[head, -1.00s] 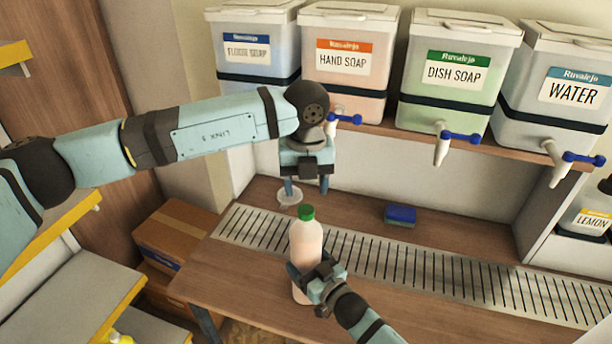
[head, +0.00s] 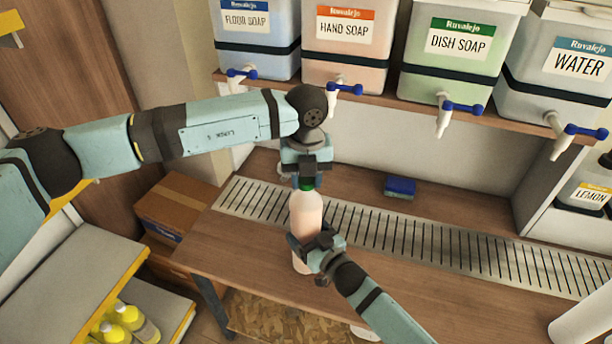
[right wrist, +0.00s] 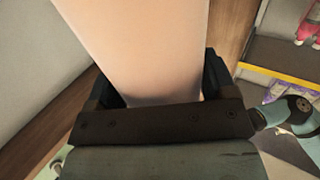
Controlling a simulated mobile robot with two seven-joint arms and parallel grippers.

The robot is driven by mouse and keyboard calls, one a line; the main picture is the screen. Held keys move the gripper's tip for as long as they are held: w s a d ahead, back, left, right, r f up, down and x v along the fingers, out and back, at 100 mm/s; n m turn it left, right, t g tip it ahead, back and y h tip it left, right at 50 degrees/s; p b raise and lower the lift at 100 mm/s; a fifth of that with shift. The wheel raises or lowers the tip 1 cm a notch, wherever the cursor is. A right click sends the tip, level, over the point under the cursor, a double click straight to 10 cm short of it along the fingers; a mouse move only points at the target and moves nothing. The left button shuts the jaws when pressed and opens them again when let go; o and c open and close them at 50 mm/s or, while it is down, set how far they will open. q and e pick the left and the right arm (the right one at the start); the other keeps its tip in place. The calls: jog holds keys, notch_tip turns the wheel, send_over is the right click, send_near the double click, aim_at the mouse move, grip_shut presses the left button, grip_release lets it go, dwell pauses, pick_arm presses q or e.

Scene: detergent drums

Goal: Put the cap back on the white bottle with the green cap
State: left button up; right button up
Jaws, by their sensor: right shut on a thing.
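The bottle (head: 306,217) stands upright, pale pinkish-white, at the front edge of the slatted grate in the head view. Its green cap (head: 307,187) shows at the bottle's top, partly hidden by my left gripper. My left gripper (head: 307,183) points down over the cap, its fingers around it; whether they press on it is unclear. My right gripper (head: 308,248) is shut on the bottle's lower body from the right. The bottle also fills the middle of the right wrist view (right wrist: 135,45), between the fingers; its top is out of that view.
Soap drums with taps line the shelf above, including hand soap (head: 343,40) and dish soap (head: 455,50). A blue sponge (head: 400,187) lies behind the grate (head: 420,238). A cardboard box (head: 178,208) is at left. The wooden counter (head: 250,265) is clear in front.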

pick_arm(q)
jog(key=m, duration=1.5)
jog(key=shift+m, duration=0.4)
jog(key=m, duration=0.5)
jog(key=shift+m, duration=0.3)
jog(key=o, duration=1)
